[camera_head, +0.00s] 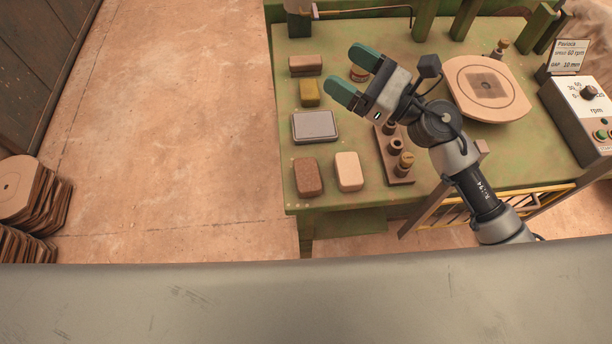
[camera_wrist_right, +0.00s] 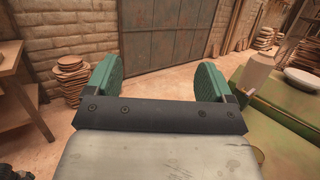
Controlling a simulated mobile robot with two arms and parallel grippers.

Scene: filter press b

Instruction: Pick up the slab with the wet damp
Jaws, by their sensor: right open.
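Several small slab-like blocks lie on the left part of the green table (camera_head: 440,180). They are a brown one (camera_head: 305,65), an olive-yellow one (camera_head: 309,93), a reddish-brown speckled one (camera_head: 308,177) and a pale beige one (camera_head: 348,171). A flat grey pad in a tray (camera_head: 314,126) lies among them. I cannot tell which is the damp slab. My right gripper (camera_head: 341,68) is open and empty above the table, its green fingers pointing left, near the brown and olive blocks. In the wrist view the open fingers (camera_wrist_right: 158,70) have nothing between them. My left gripper is not in view.
A dark rack with several pegs (camera_head: 394,160) stands under my right arm. A round board (camera_head: 462,75) with a dark square lies to the right. A control box (camera_head: 578,110) with a dial is at the right edge. Stacked boards (camera_head: 28,205) stand on the floor left.

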